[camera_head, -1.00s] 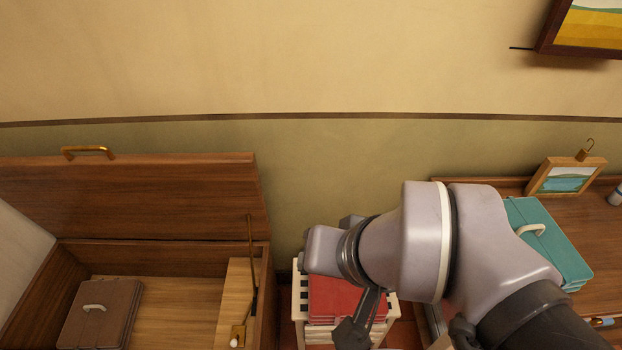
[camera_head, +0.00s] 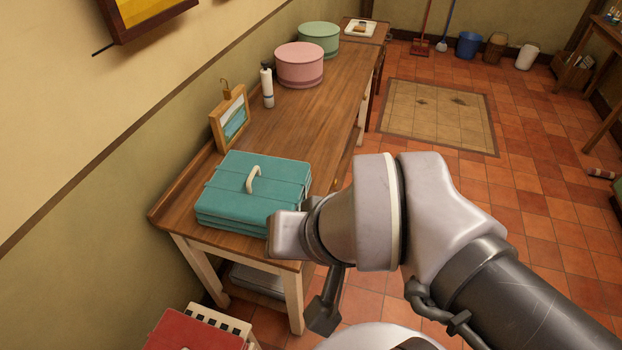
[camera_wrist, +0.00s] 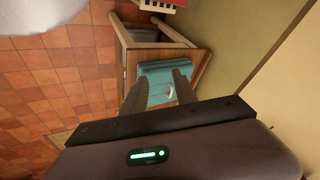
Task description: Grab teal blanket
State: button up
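The teal blanket (camera_head: 252,190) is a folded, layered stack with a cream loop handle (camera_head: 254,179) on top. It lies on the near end of a long wooden table (camera_head: 310,95). In the wrist view the teal blanket (camera_wrist: 158,70) shows beyond and between my two fingers, with the handle partly visible. My gripper (camera_wrist: 158,80) is open and empty, and appears apart from the blanket. In the head view my arm is right of the blanket and overlaps its lower right corner; most of the gripper is hidden there.
A framed picture (camera_head: 230,118), a white bottle (camera_head: 267,88), a pink round box (camera_head: 299,64) and a green round box (camera_head: 319,39) stand farther along the table. A red folded item (camera_head: 190,332) lies on a low stand at the bottom. Tiled floor right of the table is mostly open.

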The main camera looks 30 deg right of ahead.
aim_at(243, 190)
jog(key=i+l+z, duration=0.1)
jog(key=i+l, duration=0.8)
jog(key=l, duration=0.1)
